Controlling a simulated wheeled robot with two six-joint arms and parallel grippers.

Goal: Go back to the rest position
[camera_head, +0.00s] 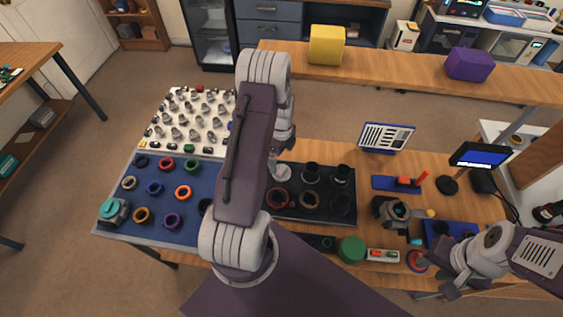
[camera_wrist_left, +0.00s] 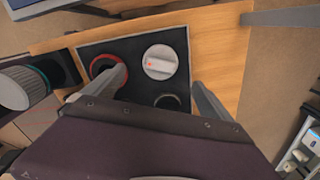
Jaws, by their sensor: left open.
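My left gripper (camera_wrist_left: 158,88) is open and empty in the left wrist view, its fingers spread above a dark tray (camera_wrist_left: 92,52). A round white part (camera_wrist_left: 160,62) with a red mark lies on the tray between the fingers. A red-rimmed ring (camera_wrist_left: 103,66) is beside the left finger, which partly covers it. In the head view my left arm rises over the table and hides most of its gripper; the tray (camera_head: 312,216) shows beside it. My right gripper (camera_head: 452,288) is at the lower right, near the table's front edge; its jaw opening is unclear.
A blue mat (camera_head: 180,230) with coloured rings and a white board (camera_head: 180,149) of small grey parts lie left. A shelf (camera_head: 400,73) with yellow and purple blocks runs behind.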

